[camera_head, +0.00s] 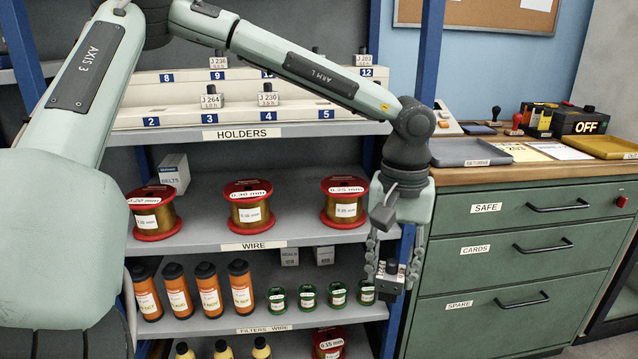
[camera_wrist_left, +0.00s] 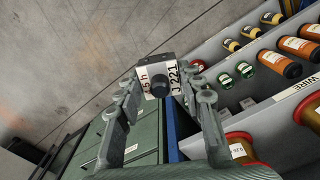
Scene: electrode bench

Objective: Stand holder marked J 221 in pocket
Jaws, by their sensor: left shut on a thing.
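My left gripper (camera_head: 392,262) hangs in front of the shelf unit's right end, beside the green cabinet, and is shut on a small grey-white holder (camera_head: 389,283). In the left wrist view the holder (camera_wrist_left: 160,77) sits between the fingertips (camera_wrist_left: 163,92); its label reads J 221, and a dark round knob faces the camera. The holder is in the air, well below the holder rack (camera_head: 185,118). The rack has two stepped rows with blue number plates. My right gripper is not in view.
Wire spools (camera_head: 250,210) stand on the shelf below the rack, with orange bottles (camera_head: 208,292) and small green spools lower down.

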